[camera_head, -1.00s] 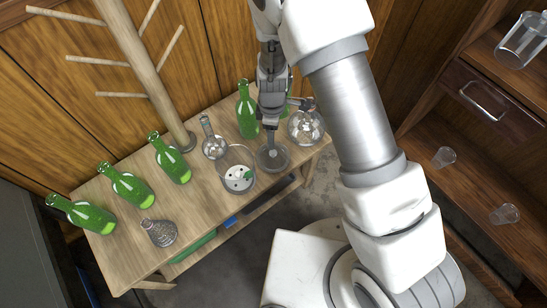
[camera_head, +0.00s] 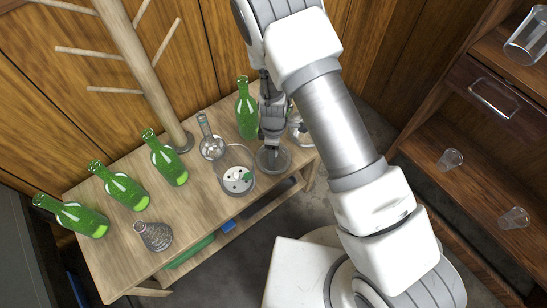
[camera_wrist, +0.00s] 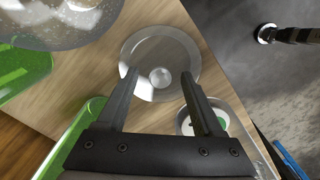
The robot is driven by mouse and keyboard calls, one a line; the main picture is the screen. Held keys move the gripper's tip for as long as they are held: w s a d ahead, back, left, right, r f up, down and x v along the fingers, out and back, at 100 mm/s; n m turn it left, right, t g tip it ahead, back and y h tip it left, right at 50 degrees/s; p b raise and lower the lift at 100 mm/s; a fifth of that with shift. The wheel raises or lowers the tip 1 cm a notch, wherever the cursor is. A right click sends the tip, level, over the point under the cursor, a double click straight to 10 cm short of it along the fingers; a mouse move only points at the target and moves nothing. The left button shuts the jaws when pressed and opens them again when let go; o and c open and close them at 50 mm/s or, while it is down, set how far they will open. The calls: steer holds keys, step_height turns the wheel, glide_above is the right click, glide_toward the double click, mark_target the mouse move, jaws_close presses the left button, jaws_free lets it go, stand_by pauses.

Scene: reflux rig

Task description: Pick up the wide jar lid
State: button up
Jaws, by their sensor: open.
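The wide jar lid (camera_head: 279,164) is a clear glass disc with a round knob and lies on the wooden table near its right end. In the wrist view the lid (camera_wrist: 160,40) lies flat, with its knob between the tips of my open fingers as seen from above. My gripper (camera_wrist: 159,76) is open and empty, and it also shows in the head view (camera_head: 272,147) just above the lid. I cannot tell how much height is left between the fingertips and the knob. The fingers cover small parts of the lid's rim.
A wide glass jar (camera_head: 238,180) with a white, dotted bottom stands left of the lid. A green bottle (camera_head: 246,112) and a round flask (camera_head: 211,147) stand close behind. Another round glass flask (camera_wrist: 55,18) is near in the wrist view. The table's edge (camera_wrist: 212,62) is close by.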

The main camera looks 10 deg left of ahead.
jaws_close()
steer(key=shift+r, duration=0.15)
step_height(320, 180, up, 4)
steer(key=shift+r+p, duration=0.15)
steer(key=shift+p, duration=0.95)
steer(key=s+d+r+p, duration=0.2)
steer(key=s+d+r, duration=0.3)
steer(key=d, duration=0.5)
steer(key=shift+d+r, duration=0.3)
steer(key=shift+r, duration=0.4)
steer(key=shift+r+p, duration=0.1)
steer(key=shift+p, duration=0.25)
step_height(320, 180, up, 4)
steer(key=p, duration=0.3)
